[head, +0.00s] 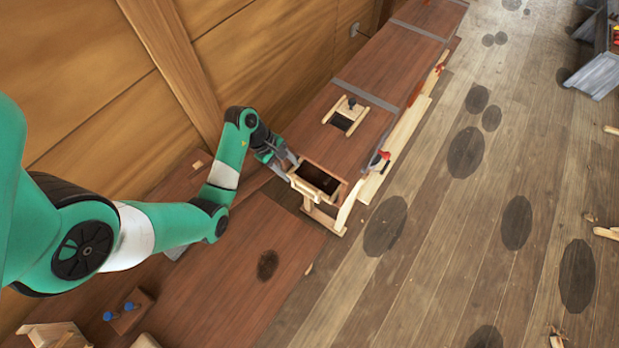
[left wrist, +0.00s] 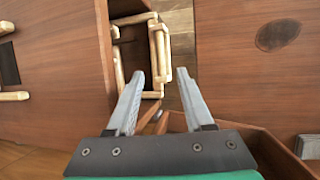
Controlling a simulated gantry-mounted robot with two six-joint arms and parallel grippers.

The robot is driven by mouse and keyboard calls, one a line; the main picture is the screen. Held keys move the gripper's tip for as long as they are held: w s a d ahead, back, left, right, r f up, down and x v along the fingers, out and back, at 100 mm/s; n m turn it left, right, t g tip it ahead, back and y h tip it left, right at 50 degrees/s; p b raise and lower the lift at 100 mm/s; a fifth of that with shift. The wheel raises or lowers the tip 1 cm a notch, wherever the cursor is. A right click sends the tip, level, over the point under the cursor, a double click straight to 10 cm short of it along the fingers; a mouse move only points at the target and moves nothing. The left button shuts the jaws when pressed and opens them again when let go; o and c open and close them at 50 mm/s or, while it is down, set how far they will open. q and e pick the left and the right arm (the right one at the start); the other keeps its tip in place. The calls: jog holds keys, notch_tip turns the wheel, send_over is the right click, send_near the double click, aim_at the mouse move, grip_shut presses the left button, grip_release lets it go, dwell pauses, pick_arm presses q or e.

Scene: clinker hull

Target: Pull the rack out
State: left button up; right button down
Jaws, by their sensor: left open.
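The rack, a pale wooden frame with a dark inside (head: 305,188), sticks out at the near end of the long brown bench. My left gripper (head: 288,166) is at its left side, close to the frame. In the left wrist view the rack (left wrist: 158,45) lies just beyond my open left fingers (left wrist: 160,76). Its double pale rail is in line with the gap between the fingertips. I cannot tell whether the fingers touch it. Nothing is held. My right gripper is not in view.
The brown bench (head: 408,62) runs along the wooden wall, with a small pale frame (head: 346,114) on top. A brown lower surface (head: 240,285) lies in front of the rack. A block with blue knobs (head: 128,312) is at lower left.

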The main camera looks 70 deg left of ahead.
aim_at(307, 187)
pick_arm(q)
jog(key=b+x, duration=0.2)
jog(key=x, duration=0.8)
jog(key=shift+w+d+f, duration=0.15)
jog(key=shift+f, duration=0.2)
grip_shut()
dwell(0.8)
